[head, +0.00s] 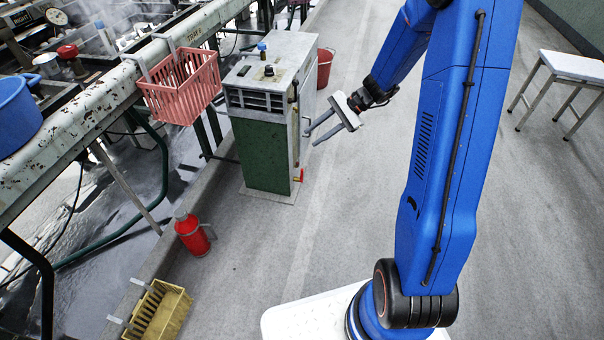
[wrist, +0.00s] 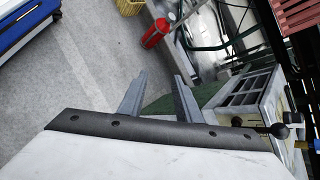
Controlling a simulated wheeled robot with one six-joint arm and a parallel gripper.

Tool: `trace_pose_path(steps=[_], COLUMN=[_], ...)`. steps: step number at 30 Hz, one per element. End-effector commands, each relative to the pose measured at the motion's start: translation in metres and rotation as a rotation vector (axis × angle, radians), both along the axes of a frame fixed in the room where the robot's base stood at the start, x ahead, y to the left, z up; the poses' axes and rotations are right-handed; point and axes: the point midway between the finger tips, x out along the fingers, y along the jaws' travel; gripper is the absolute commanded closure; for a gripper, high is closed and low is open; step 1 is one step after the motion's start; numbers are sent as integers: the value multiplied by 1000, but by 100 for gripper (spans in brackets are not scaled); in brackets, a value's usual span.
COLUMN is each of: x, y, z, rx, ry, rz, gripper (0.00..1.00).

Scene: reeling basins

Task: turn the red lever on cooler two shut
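A cooler (head: 262,150), a green cabinet with a pale top, stands on the floor in the middle of the head view; I cannot read a number on it. A small red lever (head: 300,176) sticks out low on its right side. My gripper (head: 309,138) is open and empty, to the right of the cooler and above the lever, apart from it. In the wrist view the two fingers of my gripper (wrist: 161,75) are spread with nothing between them. The cooler's vented upper part (wrist: 245,92) shows at the right there; the red lever is not visible in it.
A pink basket (head: 182,88) hangs from the rusty rail (head: 95,115) left of the cooler. A red flask (head: 193,235) and a yellow basket (head: 160,312) stand nearer. A red bucket (head: 325,68) is behind the cooler. A stool (head: 572,66) is far right; floor between is clear.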

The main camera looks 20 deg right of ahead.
Motion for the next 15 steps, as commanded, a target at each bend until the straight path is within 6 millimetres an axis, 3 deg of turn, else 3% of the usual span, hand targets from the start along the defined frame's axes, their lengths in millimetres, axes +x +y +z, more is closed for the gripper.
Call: trace_pose_path(steps=[15], x=[81], y=[-46], z=[-127], rx=[232], ry=[182], rz=[-326], gripper=[69])
